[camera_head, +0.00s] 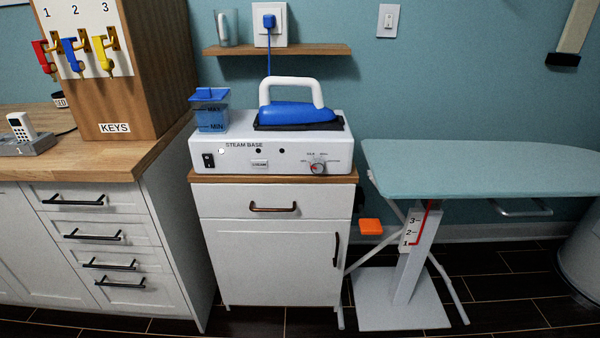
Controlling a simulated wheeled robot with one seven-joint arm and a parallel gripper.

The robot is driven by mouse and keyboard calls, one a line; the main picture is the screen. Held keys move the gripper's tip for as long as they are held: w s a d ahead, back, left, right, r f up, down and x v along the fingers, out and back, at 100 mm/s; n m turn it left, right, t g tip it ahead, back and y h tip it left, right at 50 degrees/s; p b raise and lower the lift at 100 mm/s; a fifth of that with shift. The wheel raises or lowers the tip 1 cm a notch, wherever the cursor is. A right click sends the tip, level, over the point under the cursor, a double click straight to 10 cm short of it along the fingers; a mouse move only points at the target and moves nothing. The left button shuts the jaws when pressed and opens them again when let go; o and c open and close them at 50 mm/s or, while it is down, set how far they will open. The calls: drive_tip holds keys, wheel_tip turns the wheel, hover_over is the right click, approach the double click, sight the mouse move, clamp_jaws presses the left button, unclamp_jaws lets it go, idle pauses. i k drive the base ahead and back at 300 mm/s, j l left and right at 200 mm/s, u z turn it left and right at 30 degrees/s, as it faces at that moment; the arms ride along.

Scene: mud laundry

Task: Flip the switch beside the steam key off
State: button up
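The white steam base (290,143) stands on a wood-topped white cabinet in the middle of the view. A small black rocker switch (208,160) is at the left end of its front face. A light key with lettering (259,164), which looks like the steam key, is to the right of the switch. I cannot tell which way the rocker is tipped. A round dial (318,167) is farther right on the same face. My gripper does not show in this view.
A blue iron (297,112) and a blue-lidded water tank (211,112) are on the steam base. An ironing board (480,165) is at right, a wooden key cabinet (160,70) at left. A wall switch (388,20) is high up. The space before the steam base looks clear.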

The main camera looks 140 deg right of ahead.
sight(208, 158)
drive_tip(key=j+z, duration=0.1)
drive_tip(key=z, duration=5.1)
